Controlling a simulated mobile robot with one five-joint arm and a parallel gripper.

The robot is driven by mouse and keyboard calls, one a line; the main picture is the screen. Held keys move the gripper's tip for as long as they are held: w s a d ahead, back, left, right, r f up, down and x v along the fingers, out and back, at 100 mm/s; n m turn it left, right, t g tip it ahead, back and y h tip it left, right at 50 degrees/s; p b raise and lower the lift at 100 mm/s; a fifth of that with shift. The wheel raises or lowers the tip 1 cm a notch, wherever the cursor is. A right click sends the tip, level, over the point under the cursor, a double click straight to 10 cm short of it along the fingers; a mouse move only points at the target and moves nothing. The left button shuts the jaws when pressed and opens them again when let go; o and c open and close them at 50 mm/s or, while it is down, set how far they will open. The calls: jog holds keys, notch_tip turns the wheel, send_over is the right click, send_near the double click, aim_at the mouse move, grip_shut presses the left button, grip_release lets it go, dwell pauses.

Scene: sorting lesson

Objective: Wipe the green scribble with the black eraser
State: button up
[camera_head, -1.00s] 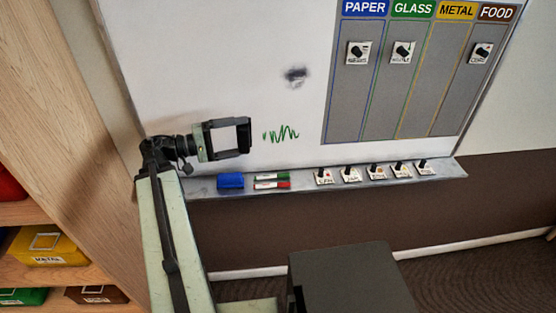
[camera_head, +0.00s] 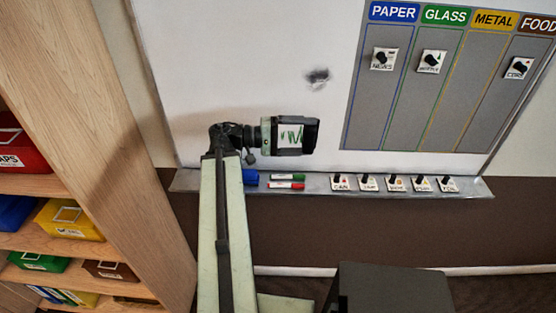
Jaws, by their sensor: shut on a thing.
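My gripper (camera_head: 308,136) is in front of the whiteboard (camera_head: 240,60), pointing right, and shut on the black eraser (camera_head: 311,137) at its fingertips. Part of the green scribble (camera_head: 291,135) shows through the gap between the fingers, just left of the eraser. The eraser and fingers cover the area to the right, so I cannot tell how much of the scribble is there. Whether the eraser touches the board is not clear.
A dark smudge (camera_head: 318,76) is above the gripper. The ledge (camera_head: 320,188) below holds a partly hidden blue block (camera_head: 250,177), green and red markers (camera_head: 284,185) and several labelled cards. Sorting columns (camera_head: 370,110) stand at right; a wooden shelf (camera_head: 110,130) is at left.

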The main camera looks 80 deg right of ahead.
jog(key=w+f+n+h+b, duration=0.2)
jog(key=w+f+h+b, duration=0.1)
jog(key=w+f+b, duration=0.7)
jog(key=d+f+b, duration=0.1)
jog(key=d, duration=0.5)
jog(key=shift+d+t, duration=0.35)
jog(key=shift+t, duration=0.05)
jog(key=shift+w+d, duration=0.1)
jog(key=shift+d, duration=0.85)
jog(key=shift+s, duration=1.5)
jog(key=s+d+r+p, duration=0.1)
jog(key=s, duration=0.9)
jog(key=shift+s+d+r+p, duration=0.15)
jog(key=shift+s+r+p, duration=0.15)
jog(key=shift+r+p, duration=0.1)
